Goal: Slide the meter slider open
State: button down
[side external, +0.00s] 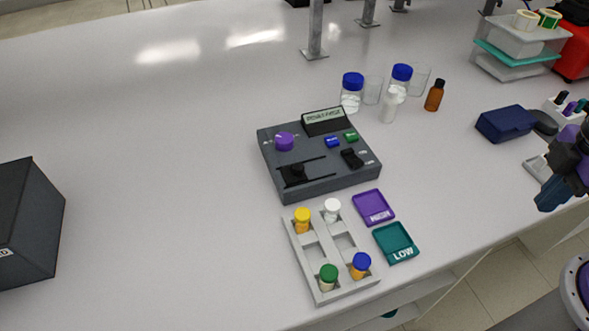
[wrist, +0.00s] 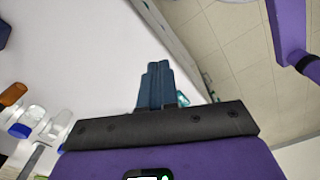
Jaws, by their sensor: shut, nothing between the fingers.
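The meter (side external: 318,153) is a dark grey box in the middle of the bench in the side view. It has a small display, a purple knob (side external: 284,141), and blue, green and black controls. The slider (side external: 297,173) is a black piece in a dark slot at the meter's front left. My gripper (side external: 547,200) is at the right edge of the side view, well to the right of the meter and apart from it. In the wrist view its blue fingers (wrist: 158,86) are together with nothing between them. The meter does not show in the wrist view.
A grey rack (side external: 326,289) with several capped vials stands in front of the meter. A purple tray (side external: 373,206) and a teal LOW tray (side external: 396,242) lie beside it. Jars and a brown bottle (side external: 435,96) stand behind. A dark box (side external: 28,225) is at left; the bench between is clear.

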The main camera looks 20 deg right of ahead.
jog(key=c, duration=1.5)
grip_release()
jog(key=o, duration=0.5)
jog(key=shift+w+a+r, duration=0.1)
jog(key=shift+w+a, duration=0.1)
jog(key=shift+a, duration=0.1)
jog(key=shift+o, duration=0.3)
jog(key=w+a+r, duration=0.3)
jog(key=w+a, duration=0.4)
jog(key=a, duration=0.1)
jog(key=w+a+r, duration=0.3)
jog(key=w+a, duration=0.4)
jog(key=a, duration=0.1)
send_near(299, 166)
jog(key=shift+g, duration=0.3)
notch_tip(299, 166, down, 8)
jog(key=shift+w+a+f, duration=0.15)
jog(key=shift+f, duration=0.1)
grip_shut()
